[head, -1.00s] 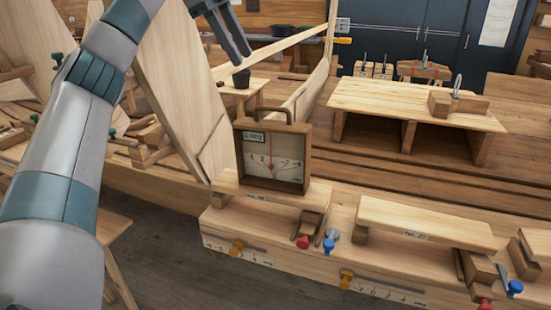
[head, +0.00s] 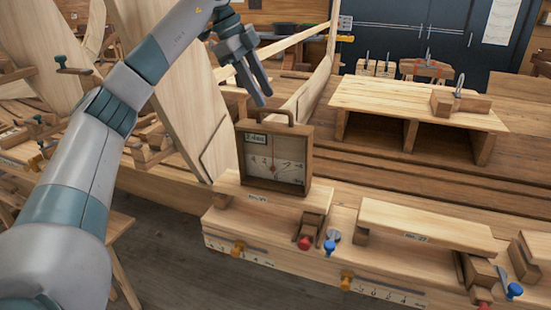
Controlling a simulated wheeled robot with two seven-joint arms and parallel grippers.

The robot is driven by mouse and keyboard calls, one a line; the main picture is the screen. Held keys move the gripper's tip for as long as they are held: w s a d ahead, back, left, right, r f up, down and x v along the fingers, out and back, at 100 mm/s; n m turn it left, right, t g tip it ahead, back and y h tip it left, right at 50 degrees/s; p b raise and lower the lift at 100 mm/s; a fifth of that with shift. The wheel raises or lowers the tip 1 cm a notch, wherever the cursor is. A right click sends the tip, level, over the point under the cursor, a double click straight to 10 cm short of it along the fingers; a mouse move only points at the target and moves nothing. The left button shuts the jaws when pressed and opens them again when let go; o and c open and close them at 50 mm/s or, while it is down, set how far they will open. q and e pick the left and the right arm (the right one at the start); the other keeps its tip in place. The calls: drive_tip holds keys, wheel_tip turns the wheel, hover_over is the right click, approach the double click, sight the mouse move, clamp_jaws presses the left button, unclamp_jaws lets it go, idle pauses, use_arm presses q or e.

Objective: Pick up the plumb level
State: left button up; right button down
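The plumb level (head: 275,160) is a wooden-framed square box with a pale dial, a red needle and a handle on top. It stands upright on a light wooden block (head: 262,201) on the near bench. My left gripper (head: 261,94) is above and slightly left of the level's handle, apart from it in the picture. Its two fingers point down with a gap between them, and nothing is held. My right gripper is not in view.
Another block (head: 425,228) lies to the right, with red and blue knobs between. A raised wooden stand (head: 420,105) is behind on the right. Tall planks (head: 180,90) rise behind the level on the left.

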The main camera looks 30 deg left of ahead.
sight(275, 112)
use_arm(q)
drive_tip(key=shift+x, duration=0.95)
drive_tip(key=p+x, duration=0.1)
drive_tip(key=x, duration=0.1)
drive_tip(key=p+x, duration=0.1)
drive_tip(key=p, duration=0.1)
drive_tip(key=shift+w+d+f, duration=0.1)
drive_tip(key=shift+w+f, duration=0.15)
drive_tip(key=shift+w, duration=0.25)
drive_tip(key=shift+w+d+f, duration=0.15)
drive_tip(key=shift+d+f, duration=0.1)
drive_tip(key=shift+f, duration=0.4)
drive_tip(key=shift+c, duration=0.3)
